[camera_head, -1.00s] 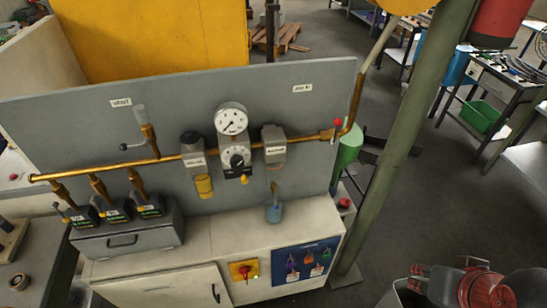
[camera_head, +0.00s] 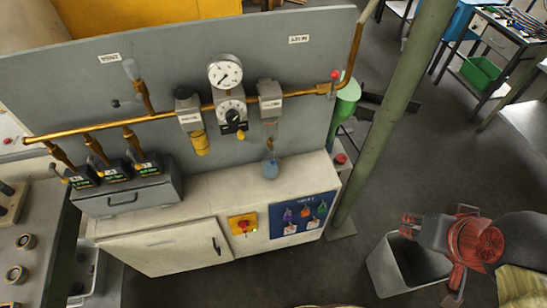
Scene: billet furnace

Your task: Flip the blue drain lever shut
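A pale-blue cup-shaped piece (camera_head: 271,168) hangs under a small brass fitting below the right-hand grey unit (camera_head: 270,100) on the panel's pipe. It is too small here to make out a separate blue lever or its position. My arm, red and dark grey, shows at the lower right. What looks like my gripper (camera_head: 409,226) is at its left end, above a grey bin, well to the right of the panel and touching nothing there. Its fingers are too small to tell open from shut.
The grey panel (camera_head: 80,90) carries a brass pipe, a round gauge (camera_head: 225,72) and several valves. A white cabinet (camera_head: 165,245) stands below. A green post (camera_head: 390,120) rises between panel and open floor. The grey bin (camera_head: 385,268) stands at lower right.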

